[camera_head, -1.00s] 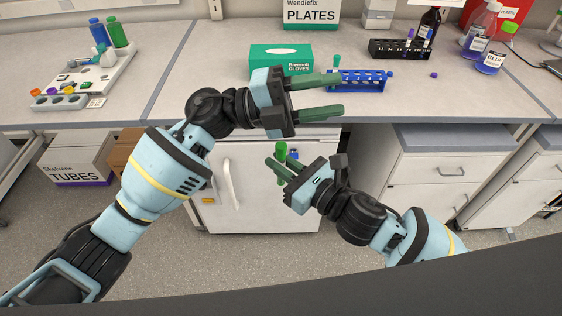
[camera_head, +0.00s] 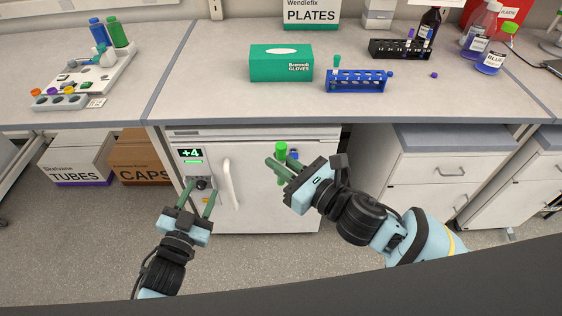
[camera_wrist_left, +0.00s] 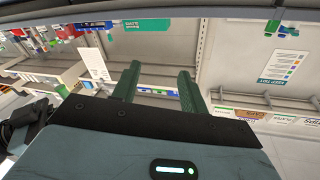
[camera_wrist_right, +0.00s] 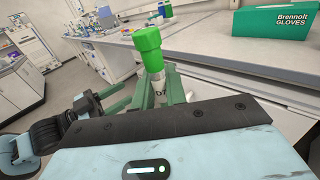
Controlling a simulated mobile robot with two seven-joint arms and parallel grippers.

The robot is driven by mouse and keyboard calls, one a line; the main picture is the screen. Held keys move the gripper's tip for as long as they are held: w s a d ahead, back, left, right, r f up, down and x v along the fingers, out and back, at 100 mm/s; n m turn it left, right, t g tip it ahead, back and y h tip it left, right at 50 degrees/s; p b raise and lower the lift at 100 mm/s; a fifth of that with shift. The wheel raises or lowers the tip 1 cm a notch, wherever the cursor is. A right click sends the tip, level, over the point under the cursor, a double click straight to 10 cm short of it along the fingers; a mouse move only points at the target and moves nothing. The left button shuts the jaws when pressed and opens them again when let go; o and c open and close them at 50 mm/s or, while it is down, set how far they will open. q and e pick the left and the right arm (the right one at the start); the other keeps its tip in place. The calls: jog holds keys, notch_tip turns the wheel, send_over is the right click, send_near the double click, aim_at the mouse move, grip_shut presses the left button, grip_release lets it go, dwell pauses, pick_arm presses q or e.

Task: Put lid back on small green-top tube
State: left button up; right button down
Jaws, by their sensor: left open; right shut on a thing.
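My right gripper (camera_head: 276,171) is shut on a green-capped tube (camera_head: 281,152) and holds it upright in front of the counter. In the right wrist view, the bright green lid (camera_wrist_right: 148,48) sits at the top of the tube, above a pale body with a label. The fingers hide part of the body, and I cannot tell how firmly the lid sits. My left gripper (camera_head: 202,187) is open and empty, low in front of the white fridge. Its two bare fingers also show in the left wrist view (camera_wrist_left: 158,72).
A blue rack (camera_head: 356,86) holding a teal-capped tube (camera_head: 337,61) stands by a green glove box (camera_head: 281,63). A dark rack (camera_head: 400,49) and bottles are at back right. A white tray (camera_head: 115,78) is at left. The counter's front middle is clear.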

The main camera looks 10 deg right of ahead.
pick_arm(q)
jog(key=s+a+f+n+g+y, duration=0.2)
jog(key=s+a+f+g, duration=0.1)
jog(key=s+f, duration=0.6)
jog(key=s+a+f+n+g+y, duration=0.2)
jog(key=s+f, duration=0.7)
jog(key=s, duration=0.6)
jog(key=a+n+g, duration=0.1)
jog(key=a+g, duration=0.1)
jog(key=shift+f+g+y, duration=0.3)
jog(key=shift+f+g, duration=0.1)
